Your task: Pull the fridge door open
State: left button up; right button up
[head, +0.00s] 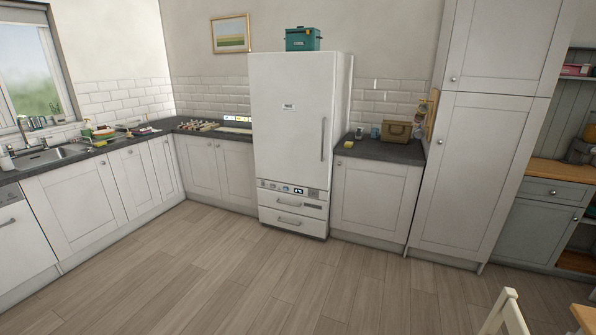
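The white fridge (290,130) stands against the back wall, between two runs of slate worktop. Its tall upper door is shut. A long vertical handle (322,139) is on the right side of the door. Below the door are a small panel strip and two drawers (292,212) with horizontal handles, both shut. Neither of my grippers shows in the head view, and nothing touches the fridge.
A teal box (302,39) sits on top of the fridge. A brown box (396,131) stands on the right worktop (382,150). The wooden floor (240,275) before the fridge is clear. A chair back (505,315) shows at bottom right.

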aim_at(292, 94)
jog(key=i+j+z, duration=0.2)
jog(key=i, duration=0.25)
jog(key=i+z, duration=0.2)
jog(key=i, duration=0.2)
jog(key=i+z, duration=0.2)
jog(key=i, duration=0.6)
jog(key=i+u, duration=0.15)
jog(key=i, duration=0.65)
jog(key=i+j+z, duration=0.15)
jog(key=i, duration=0.35)
jog(key=i+j+z, duration=0.1)
jog(key=i+j, duration=0.2)
jog(key=i, duration=0.2)
